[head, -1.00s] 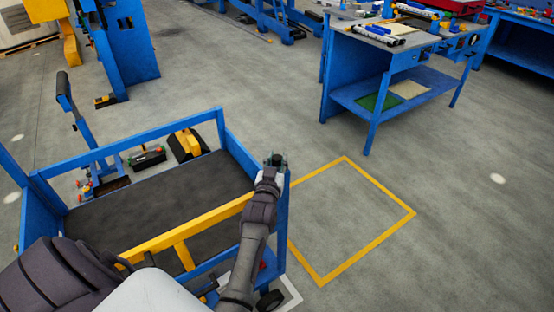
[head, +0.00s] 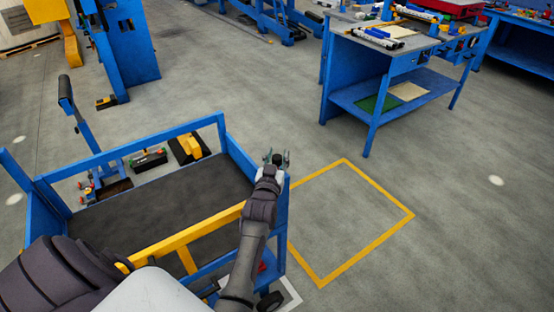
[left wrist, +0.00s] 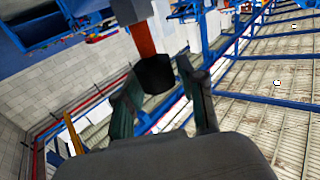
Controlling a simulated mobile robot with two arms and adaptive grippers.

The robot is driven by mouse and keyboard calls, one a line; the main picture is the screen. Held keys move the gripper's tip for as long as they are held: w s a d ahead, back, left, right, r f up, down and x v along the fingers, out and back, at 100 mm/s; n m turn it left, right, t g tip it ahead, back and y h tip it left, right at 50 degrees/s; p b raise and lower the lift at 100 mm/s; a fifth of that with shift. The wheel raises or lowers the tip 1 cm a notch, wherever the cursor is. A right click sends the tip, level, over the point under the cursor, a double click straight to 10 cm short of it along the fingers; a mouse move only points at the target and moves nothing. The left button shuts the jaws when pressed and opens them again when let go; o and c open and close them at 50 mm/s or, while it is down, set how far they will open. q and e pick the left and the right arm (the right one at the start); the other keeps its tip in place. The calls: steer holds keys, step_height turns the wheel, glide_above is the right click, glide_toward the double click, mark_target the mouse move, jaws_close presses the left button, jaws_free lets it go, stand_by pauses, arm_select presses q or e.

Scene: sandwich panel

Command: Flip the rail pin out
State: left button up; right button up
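A blue cart (head: 130,147) with a dark deck and a yellow front rail (head: 210,225) stands at the lower left in the head view. My left gripper (head: 277,156) is at the cart's right corner post, with its fingers spread. In the left wrist view, an orange-red bar with a black end (left wrist: 154,74), which looks like the rail pin, lies between the open fingers (left wrist: 163,88). I see a gap on each side of the black end. In the head view the pin cannot be told apart from the gripper. My right gripper is not in view.
A yellow floor outline (head: 380,192) right of the cart encloses bare floor. A blue workbench (head: 395,75) stands at the upper right. A yellow-and-black case (head: 189,147) lies on the floor behind the cart.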

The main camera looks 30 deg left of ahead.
mark_target(277, 157)
arm_select(q)
steer(key=shift+o, duration=1)
steer(key=shift+f, duration=0.2)
step_height(277, 157, up, 10)
steer(key=shift+f, duration=0.1)
